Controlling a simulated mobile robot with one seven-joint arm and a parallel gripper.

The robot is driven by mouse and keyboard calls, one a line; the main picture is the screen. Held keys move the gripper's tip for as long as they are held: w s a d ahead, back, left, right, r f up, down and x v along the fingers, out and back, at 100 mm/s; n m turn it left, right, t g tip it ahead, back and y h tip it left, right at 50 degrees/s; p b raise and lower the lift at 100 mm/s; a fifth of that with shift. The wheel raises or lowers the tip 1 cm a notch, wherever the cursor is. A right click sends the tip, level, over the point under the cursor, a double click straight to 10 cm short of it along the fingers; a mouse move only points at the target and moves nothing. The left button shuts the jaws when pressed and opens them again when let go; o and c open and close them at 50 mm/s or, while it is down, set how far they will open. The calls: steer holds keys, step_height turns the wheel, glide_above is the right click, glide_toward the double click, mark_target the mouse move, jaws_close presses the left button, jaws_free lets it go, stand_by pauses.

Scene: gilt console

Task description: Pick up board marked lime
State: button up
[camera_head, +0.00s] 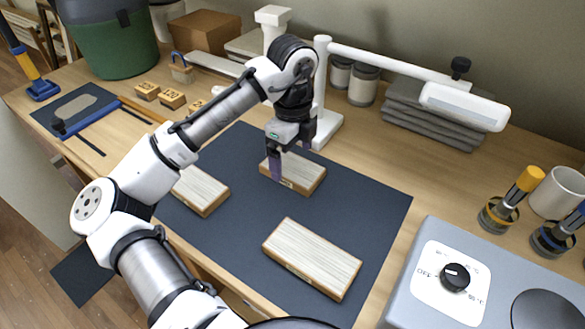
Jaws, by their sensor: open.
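Three pale wooden boards with brown edges lie on a dark mat (237,236). One board (303,172) is at the back, one (311,258) at the front right, and one (201,190) at the left, partly hidden by my arm. The front right and back boards have small labels on their near edges, too small to read, so I cannot tell which is marked lime. My gripper (287,171) is open and points down at the back board, its fingers at or just above it. I cannot tell whether they touch it.
A white lamp (396,66) reaches over folded grey cloths (428,112) behind the mat. Numbered wooden blocks (172,98) and a padlock stand at back left.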

mark_target(292, 170)
steer(key=shift+f, duration=1.3)
steer(key=c, duration=1.1)
